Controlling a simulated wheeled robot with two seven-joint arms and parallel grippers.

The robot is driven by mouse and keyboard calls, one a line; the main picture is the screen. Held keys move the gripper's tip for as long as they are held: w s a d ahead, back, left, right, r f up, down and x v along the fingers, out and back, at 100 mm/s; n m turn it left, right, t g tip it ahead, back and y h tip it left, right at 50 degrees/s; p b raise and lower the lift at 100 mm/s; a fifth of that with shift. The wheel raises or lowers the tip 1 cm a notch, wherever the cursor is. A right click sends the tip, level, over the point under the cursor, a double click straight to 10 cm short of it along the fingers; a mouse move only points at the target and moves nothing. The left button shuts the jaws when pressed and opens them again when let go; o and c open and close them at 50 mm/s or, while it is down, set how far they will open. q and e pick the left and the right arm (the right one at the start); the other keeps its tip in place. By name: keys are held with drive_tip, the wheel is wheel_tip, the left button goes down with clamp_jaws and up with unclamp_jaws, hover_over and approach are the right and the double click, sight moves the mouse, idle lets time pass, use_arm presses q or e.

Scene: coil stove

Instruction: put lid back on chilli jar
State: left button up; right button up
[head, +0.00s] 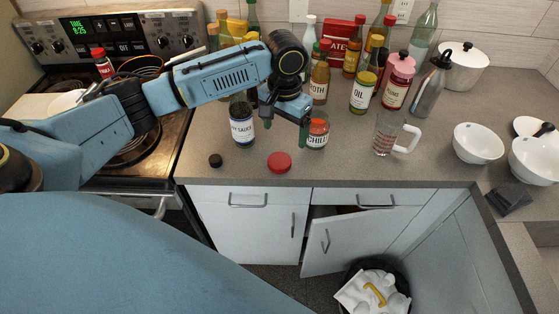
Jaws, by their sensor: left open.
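The chilli jar (317,134) stands upright on the grey counter, with a white label reading CHILLI and reddish contents. A round red lid (279,162) lies on the counter near the front edge, to the left of and in front of the jar. My left gripper (296,128) is open and points down just left of the jar, behind and above the red lid. One finger shows beside the jar's left side; whether it touches cannot be told. My right gripper is out of view.
The soy sauce bottle (242,122) stands left of the gripper, with a small dark cap (215,160) before it. An oil bottle (363,93), other bottles and a glass measuring cup (386,134) crowd behind and right. The front counter strip is mostly clear.

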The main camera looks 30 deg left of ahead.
use_arm(q)
drive_tip(key=shift+w+a+r+n, duration=0.3)
drive_tip(key=shift+a+r, duration=0.35)
drive_tip(key=shift+a, duration=0.05)
drive_tip(key=shift+f, duration=0.15)
hover_over(279, 161)
drive_tip(key=f, duration=0.8)
drive_tip(key=shift+w+d, duration=0.15)
drive_tip(key=shift+w, duration=0.05)
drive_tip(key=f, duration=0.5)
drive_tip(key=shift+s+f, duration=0.1)
drive_tip(key=shift+s, duration=0.15)
